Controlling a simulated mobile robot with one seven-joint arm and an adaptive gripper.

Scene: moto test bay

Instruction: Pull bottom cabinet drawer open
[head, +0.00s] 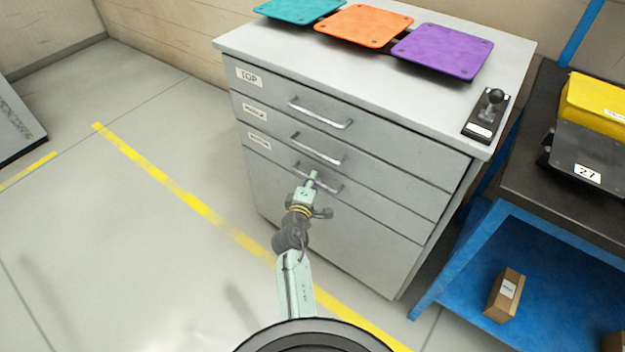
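The grey cabinet (340,238) stands in the middle of the head view. Its labelled drawer fronts are stacked, with the bottom drawer front (385,212) under the middle one (400,180). The bottom drawer looks closed, flush with the fronts above. Its silver bar handle (332,188) is partly hidden by my gripper. My gripper (313,177) is at this handle, over its middle in the picture. I cannot tell whether it touches the handle, or whether its fingers are open or shut on it.
Teal, orange (362,25) and purple (443,50) pads and a small black joystick box (487,114) sit on the cabinet top. A blue-framed bench (470,255) with a yellow bin (597,103) and a cardboard box (505,295) stands close at right.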

